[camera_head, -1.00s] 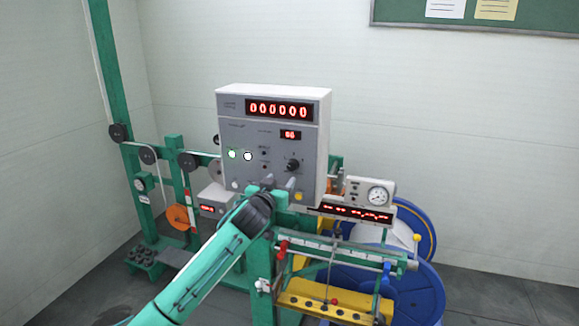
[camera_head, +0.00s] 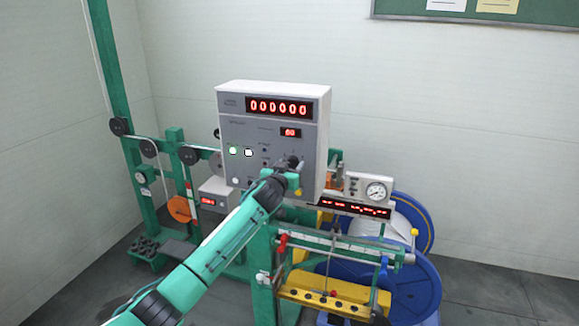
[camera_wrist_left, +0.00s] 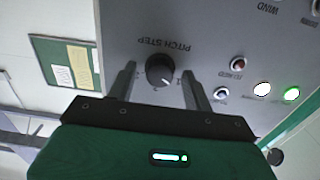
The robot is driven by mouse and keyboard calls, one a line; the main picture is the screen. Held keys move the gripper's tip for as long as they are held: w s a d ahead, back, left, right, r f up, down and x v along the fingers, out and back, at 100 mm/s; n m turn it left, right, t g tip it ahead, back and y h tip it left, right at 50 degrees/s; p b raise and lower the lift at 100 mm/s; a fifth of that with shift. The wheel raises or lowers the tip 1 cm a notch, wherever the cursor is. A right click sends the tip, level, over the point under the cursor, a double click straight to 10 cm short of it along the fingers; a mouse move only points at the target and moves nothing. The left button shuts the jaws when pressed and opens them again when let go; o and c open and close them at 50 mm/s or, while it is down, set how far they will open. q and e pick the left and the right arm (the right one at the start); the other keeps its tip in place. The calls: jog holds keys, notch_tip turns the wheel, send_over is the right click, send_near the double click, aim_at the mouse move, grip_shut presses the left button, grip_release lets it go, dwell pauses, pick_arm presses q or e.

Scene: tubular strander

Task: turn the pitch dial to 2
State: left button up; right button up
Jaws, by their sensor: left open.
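The pitch dial (camera_wrist_left: 160,71) is a black round knob on the grey control panel (camera_wrist_left: 210,40), labelled PITCH STEP, seen upside down in the left wrist view. A white pointer mark shows near its lower edge. My left gripper (camera_wrist_left: 160,84) is open, with one finger on each side of the dial and a gap on both sides. In the head view the left gripper (camera_head: 286,180) is at the panel's lower right and covers part of the dial (camera_head: 294,162). The numerals around the dial are mostly hidden. My right gripper is not in view.
Lit round buttons (camera_wrist_left: 262,89) and small red and blue buttons sit beside the dial. The panel carries a red digit display (camera_head: 279,108). A pressure gauge (camera_head: 376,192) and blue reels (camera_head: 416,290) stand to the right.

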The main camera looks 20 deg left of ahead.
pick_arm(q)
jog(key=c, duration=1)
jog(key=shift+o, duration=0.2)
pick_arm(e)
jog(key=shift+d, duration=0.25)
pick_arm(q)
jog(key=m, duration=0.5)
jog(key=shift+m, duration=0.4)
jog(key=m, duration=0.4)
jog(key=shift+m+p, duration=0.35)
jog(key=shift+m, duration=0.55)
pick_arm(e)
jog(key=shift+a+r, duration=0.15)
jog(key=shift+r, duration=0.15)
